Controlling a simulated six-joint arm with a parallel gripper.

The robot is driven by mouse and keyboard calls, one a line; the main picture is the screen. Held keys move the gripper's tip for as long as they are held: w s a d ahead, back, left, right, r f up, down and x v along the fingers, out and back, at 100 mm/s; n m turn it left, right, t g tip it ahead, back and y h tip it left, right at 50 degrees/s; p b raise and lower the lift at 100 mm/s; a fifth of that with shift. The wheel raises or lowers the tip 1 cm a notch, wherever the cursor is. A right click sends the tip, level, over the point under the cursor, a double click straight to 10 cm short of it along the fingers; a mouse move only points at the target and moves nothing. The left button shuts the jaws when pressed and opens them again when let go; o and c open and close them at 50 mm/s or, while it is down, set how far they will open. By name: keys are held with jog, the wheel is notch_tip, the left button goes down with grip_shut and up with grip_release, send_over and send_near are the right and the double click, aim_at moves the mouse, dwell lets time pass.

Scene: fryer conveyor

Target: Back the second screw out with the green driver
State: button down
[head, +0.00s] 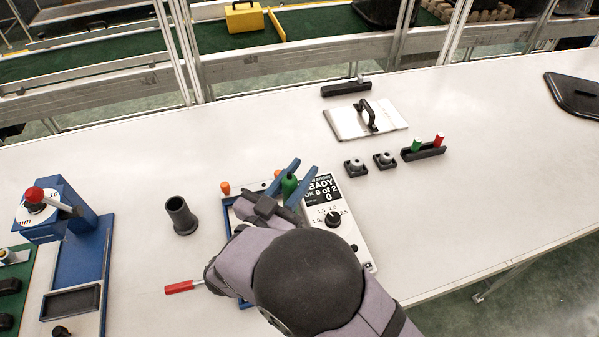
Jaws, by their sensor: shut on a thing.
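My gripper (290,182), with blue fingers, is shut on the green driver (289,186), whose rounded green handle shows between the fingers. It is over the upper part of a blue-edged tray (228,208), beside a white panel (357,243) with a black display and a dial. The display reads "READY" and "0 of 2". The driver's shaft and tip are hidden by my gripper and arm. I cannot make out either screw. A red-handled tool (180,287) lies on the table at the left of my arm.
A dark open cup (180,216) stands left of the tray. A blue stand with a red knob (34,195) is at the far left. Small black blocks (354,168), a rack (424,153) and a plate with a handle (350,122) lie behind. The table's right is mostly clear.

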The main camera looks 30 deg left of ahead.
jog(key=shift+s+d+f, duration=0.1)
jog(key=shift+d+f, duration=0.1)
jog(key=shift+f, duration=0.4)
dwell(0.9)
jog(key=shift+w+r+p, duration=0.25)
jog(key=shift+r+p, duration=0.1)
jog(key=shift+r, duration=0.05)
dwell(2.4)
jog(key=shift+r, duration=0.1)
notch_tip(320, 180, up, 6)
jog(key=p, duration=0.5)
jog(key=shift+a+r, duration=0.15)
jog(key=shift+r, duration=0.05)
dwell(0.5)
